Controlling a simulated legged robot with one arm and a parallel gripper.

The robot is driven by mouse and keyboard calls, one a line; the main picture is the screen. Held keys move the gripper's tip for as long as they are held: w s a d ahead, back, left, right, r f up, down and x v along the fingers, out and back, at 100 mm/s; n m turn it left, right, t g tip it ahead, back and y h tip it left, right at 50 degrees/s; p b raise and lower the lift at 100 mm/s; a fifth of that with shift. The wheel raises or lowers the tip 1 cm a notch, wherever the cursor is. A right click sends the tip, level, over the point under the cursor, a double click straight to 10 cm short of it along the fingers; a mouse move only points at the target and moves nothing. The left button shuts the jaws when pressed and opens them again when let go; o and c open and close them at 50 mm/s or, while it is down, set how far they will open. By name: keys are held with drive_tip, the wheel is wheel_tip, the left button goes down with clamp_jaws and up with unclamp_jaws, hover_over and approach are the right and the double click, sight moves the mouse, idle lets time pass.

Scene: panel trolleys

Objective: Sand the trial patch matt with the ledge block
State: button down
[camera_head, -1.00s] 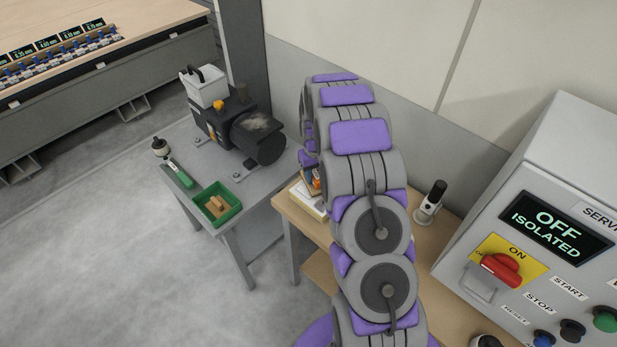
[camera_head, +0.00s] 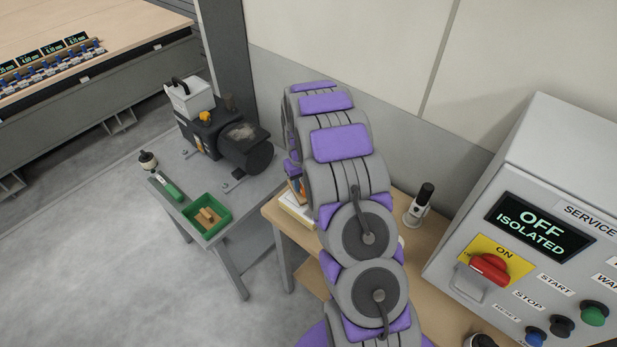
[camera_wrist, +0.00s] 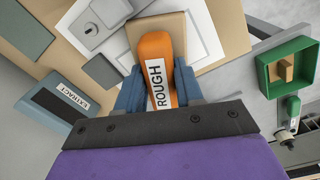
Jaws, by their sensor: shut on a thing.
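In the wrist view my gripper (camera_wrist: 159,88) is shut on an orange handle (camera_wrist: 156,58) labelled ROUGH. The handle sits on a tan block (camera_wrist: 150,25), held over a white sheet or panel (camera_wrist: 202,28). I cannot tell whether the block touches it. A dark grey square (camera_wrist: 101,70) lies left of the block; no patch is labelled as the trial one. A green tray (camera_head: 207,232) holds a tan block (camera_head: 207,216); it also shows in the wrist view (camera_wrist: 263,73). In the head view my arm hides my gripper.
A box labelled EXTRACT (camera_wrist: 62,105) stands left in the wrist view. A motor unit (camera_head: 235,145) and a green-handled tool (camera_head: 170,188) share the grey table. A control cabinet (camera_head: 560,140) reading OFF ISOLATED stands right. A dark-topped white cylinder (camera_head: 420,208) stands on the wooden bench.

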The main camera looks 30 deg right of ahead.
drive_tip(key=shift+s+a+f, duration=0.1)
drive_tip(key=shift+s+a, duration=0.15)
drive_tip(key=shift+a, duration=0.35)
drive_tip(key=shift+s+a+r, duration=0.1)
drive_tip(key=shift+s+a, duration=0.2)
drive_tip(key=shift+a, duration=0.3)
drive_tip(key=shift+s+a+f, duration=0.1)
drive_tip(key=shift+s+a, duration=0.15)
drive_tip(key=shift+a, duration=0.75)
drive_tip(key=shift+d+r+p, duration=0.25)
drive_tip(key=shift+r+p, duration=0.1)
drive_tip(key=shift+r, duration=0.9)
wheel_tip(320, 180, up, 3)
drive_tip(key=shift+a+f+p, duration=0.1)
drive_tip(key=shift+f+p, duration=0.1)
drive_tip(key=shift+p, duration=0.15)
drive_tip(key=s+a+r+b, duration=0.2)
drive_tip(key=s+a+r, duration=0.1)
drive_tip(key=a+r, duration=0.4)
drive_tip(key=a, duration=0.3)
drive_tip(key=shift+s+a+r, duration=0.2)
drive_tip(key=shift+s+a, duration=0.1)
drive_tip(key=shift+a, duration=0.1)
